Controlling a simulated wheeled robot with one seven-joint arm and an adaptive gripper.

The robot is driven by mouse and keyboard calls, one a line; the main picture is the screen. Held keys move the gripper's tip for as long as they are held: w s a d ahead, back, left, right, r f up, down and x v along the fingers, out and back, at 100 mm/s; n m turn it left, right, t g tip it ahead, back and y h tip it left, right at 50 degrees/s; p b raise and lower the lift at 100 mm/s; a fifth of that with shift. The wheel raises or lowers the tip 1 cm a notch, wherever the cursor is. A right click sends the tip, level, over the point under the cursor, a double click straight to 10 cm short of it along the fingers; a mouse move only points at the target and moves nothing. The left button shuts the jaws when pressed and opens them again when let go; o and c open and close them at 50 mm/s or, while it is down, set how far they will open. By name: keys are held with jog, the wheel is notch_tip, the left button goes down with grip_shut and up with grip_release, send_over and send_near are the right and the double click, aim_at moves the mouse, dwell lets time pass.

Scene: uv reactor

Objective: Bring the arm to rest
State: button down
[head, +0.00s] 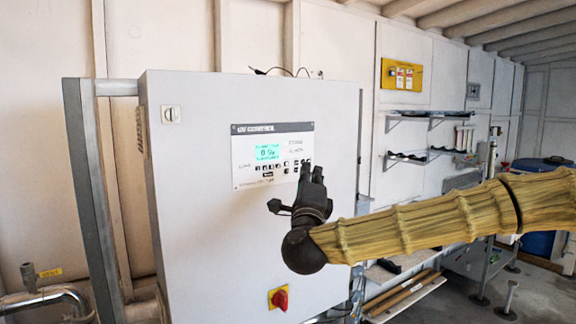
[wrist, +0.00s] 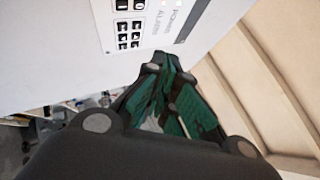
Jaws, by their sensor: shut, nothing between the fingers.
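My gripper (head: 313,178) is at the end of my arm, which reaches in from the right in a yellowish ribbed sleeve. The gripper is dark, points upward and is shut and empty. In the head view it overlaps the lower right of the control panel (head: 250,170) on the grey cabinet (head: 200,230). The panel has a lit green display (head: 267,152) and several dark buttons. In the wrist view the gripper fingers (wrist: 165,90) are together, with green inner faces, and the panel buttons (wrist: 130,35) show beyond them. I cannot tell the gap to the panel.
A red rotary switch (head: 280,298) sits low on the cabinet door. Pipes (head: 45,298) stand at the lower left. Some floor shows at the lower right.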

jog(key=a+f+n+g+y, duration=0.1)
jog(key=a+f+n+y, duration=0.15)
jog(key=f, duration=0.45)
jog(key=a+f+n+g+y, duration=0.1)
jog(key=f+n+g, duration=0.15)
jog(key=f, duration=0.55)
jog(key=s+f+n+g+y, duration=0.1)
jog(key=s+f+n+g, duration=0.25)
jog(key=f, duration=0.85)
jog(key=s+f+n+g+y, duration=0.1)
jog(key=s+f+n+g, duration=0.2)
jog(key=f, duration=0.9)
jog(key=s+f+n+g+y, duration=0.1)
jog(key=s+f+n, duration=0.3)
jog(key=f, duration=0.8)
jog(key=s+d+f+n+g+h, duration=0.1)
jog(key=s+d+f+n+g, duration=0.15)
jog(key=s+d+f, duration=0.5)
jog(key=s+d+f+n+g+h, duration=0.1)
jog(key=s+d+f+g, duration=0.25)
jog(key=s+f, duration=0.8)
jog(key=s+d+f+n+g+h, duration=0.1)
jog(key=s+d+f+g, duration=0.2)
jog(key=s+d, duration=0.3)
jog(key=s+d+f+n+g+h, duration=0.2)
jog(key=s+d, duration=0.5)
jog(key=s, duration=0.7)
jog(key=shift+s+d+f+g, duration=0.3)
jog(key=shift+s+f+g, duration=0.05)
jog(key=shift+f+g, duration=0.15)
